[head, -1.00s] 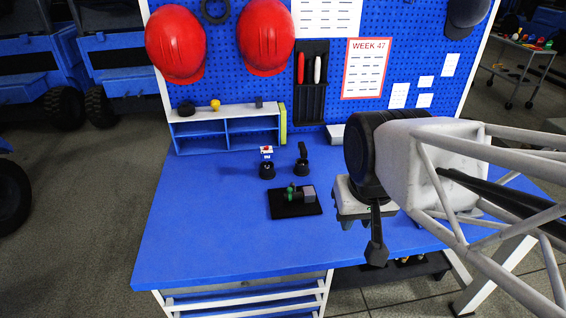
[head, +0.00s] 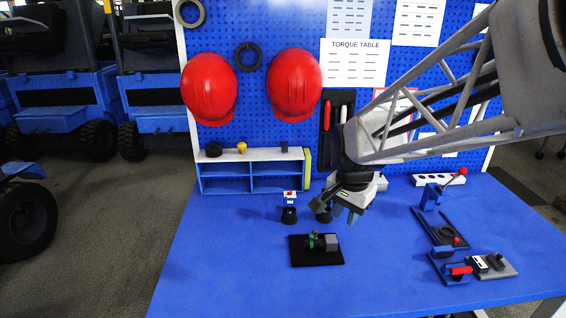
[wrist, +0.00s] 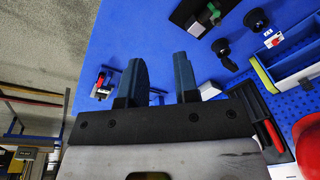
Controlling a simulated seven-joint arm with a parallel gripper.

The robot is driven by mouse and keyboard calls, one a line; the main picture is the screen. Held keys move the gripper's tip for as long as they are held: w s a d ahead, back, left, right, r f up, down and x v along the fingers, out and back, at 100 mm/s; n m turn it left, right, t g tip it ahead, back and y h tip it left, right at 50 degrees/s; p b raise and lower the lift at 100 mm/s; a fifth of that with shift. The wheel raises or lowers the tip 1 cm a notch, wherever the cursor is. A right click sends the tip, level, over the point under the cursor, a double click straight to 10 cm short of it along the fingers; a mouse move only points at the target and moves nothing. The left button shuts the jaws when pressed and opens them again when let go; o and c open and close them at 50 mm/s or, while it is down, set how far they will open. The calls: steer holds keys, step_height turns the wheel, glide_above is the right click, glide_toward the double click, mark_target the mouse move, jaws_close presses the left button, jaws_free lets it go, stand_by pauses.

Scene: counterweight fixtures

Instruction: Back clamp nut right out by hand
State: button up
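The clamp fixture is a black base plate (head: 317,261) on the blue table, with a grey block (head: 331,242) on it. A green part (head: 311,240), which may be the clamp nut, sits left of the block. It also shows at the top of the wrist view as a green piece (wrist: 214,10). Its thread is too small to make out. My gripper (head: 346,214) is above the table, behind and slightly right of the fixture, tilted. In the wrist view its two blue-grey fingers (wrist: 160,78) stand apart with nothing between them.
A black round stand with a white and red top (head: 290,207) is behind the fixture; a second is partly hidden by my gripper. Blue fixtures (head: 441,226) with red parts stand at the right. A shelf (head: 253,178) and pegboard close the back. The front left table is clear.

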steer(key=w+a+f+m, duration=0.1)
steer(key=w+f+m, duration=0.5)
steer(key=w, duration=0.7)
steer(key=m+g, duration=0.1)
steer(key=m, duration=0.3)
glide_above(315, 231)
step_height(315, 231, down, 11)
steer(key=shift+r, duration=0.2)
steer(key=shift+w+f+m, duration=0.3)
steer(key=shift+f, duration=0.2)
steer(key=shift+f, duration=3.85)
steer(key=shift+c, duration=0.4)
jaws_close()
